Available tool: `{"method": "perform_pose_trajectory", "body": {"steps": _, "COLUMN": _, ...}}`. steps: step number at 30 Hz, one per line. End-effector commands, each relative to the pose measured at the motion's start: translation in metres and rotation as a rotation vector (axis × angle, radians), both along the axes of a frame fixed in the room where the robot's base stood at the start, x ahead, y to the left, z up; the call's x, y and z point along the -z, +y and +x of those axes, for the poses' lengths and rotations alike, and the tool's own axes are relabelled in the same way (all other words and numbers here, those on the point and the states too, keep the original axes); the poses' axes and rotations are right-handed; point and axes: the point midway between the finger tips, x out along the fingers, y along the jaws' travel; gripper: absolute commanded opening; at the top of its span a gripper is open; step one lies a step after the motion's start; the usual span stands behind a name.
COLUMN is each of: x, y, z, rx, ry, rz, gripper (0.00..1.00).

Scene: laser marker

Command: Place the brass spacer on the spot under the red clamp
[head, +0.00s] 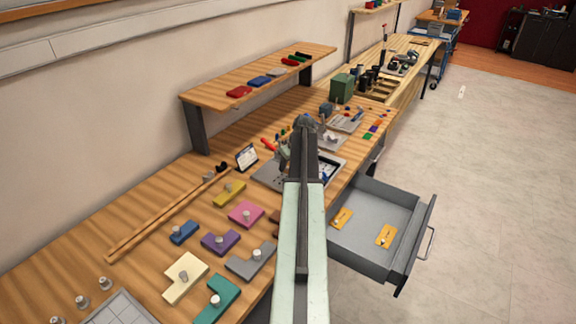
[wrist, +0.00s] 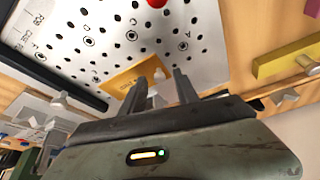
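A brass-yellow plate with dark lettering and a pale knob, which looks like the brass spacer (wrist: 128,77), is in the wrist view at the edge of a white plate with holes (wrist: 75,42). My gripper (wrist: 162,80) has its two fingers apart on either side of the knob, with a visible gap. The spacer looks flat on or just over the plate; I cannot tell which. A red round part, perhaps of the clamp, shows at the top edge of the wrist view. In the head view, the red clamp handle (head: 268,145) stands left of my arm, which hides the spacer and fingers.
An open grey drawer (head: 370,204) at the right holds two yellow-orange plates with knobs. Several coloured knobbed blocks, such as the pink one (head: 245,214), lie on the bench at the left. A small display (head: 246,157) stands beside the clamp. A shelf (head: 262,78) overhangs the back.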

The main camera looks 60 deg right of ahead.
Motion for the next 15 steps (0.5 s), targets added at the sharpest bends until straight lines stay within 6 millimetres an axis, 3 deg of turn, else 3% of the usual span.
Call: {"method": "perform_pose_trajectory", "body": {"steps": 15, "x": -0.102, "y": 0.012, "z": -0.038, "rx": 0.002, "ry": 0.001, "rz": 0.0, "gripper": 0.37}}
